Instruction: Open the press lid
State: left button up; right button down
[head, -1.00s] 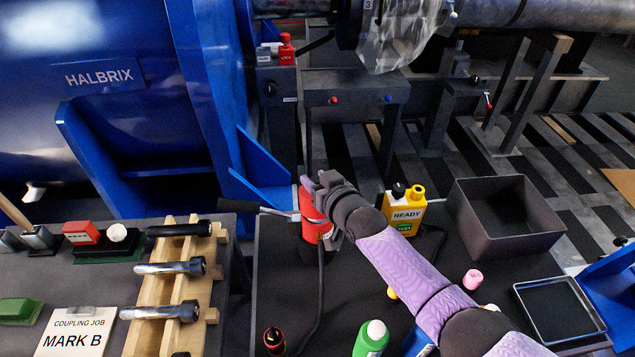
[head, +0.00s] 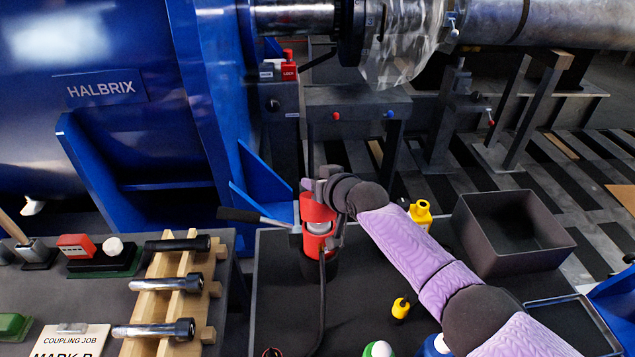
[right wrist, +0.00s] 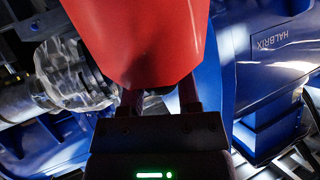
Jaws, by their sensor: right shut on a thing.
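The red press (head: 313,245) stands on a dark bench near the middle of the head view, on a black base with a black-gripped lever out to the left. Its red upper part, which I take as the lid (head: 314,208), shows above a whitish band. My right gripper (head: 324,190) is at the top of this part, its arm coming from the lower right. In the right wrist view the fingers (right wrist: 160,98) are shut on a red part (right wrist: 140,40) that fills the upper middle. The grasped spot is partly hidden. My left gripper is out of view.
A dark open box (head: 510,235) and a yellow bottle (head: 421,214) stand right of the press. A wooden rack (head: 165,290) with metal bolts is left. A big blue machine (head: 90,130) rises behind. A black cable runs down from the press.

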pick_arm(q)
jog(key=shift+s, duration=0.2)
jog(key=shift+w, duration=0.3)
pick_arm(e)
jog(key=shift+r, duration=0.1)
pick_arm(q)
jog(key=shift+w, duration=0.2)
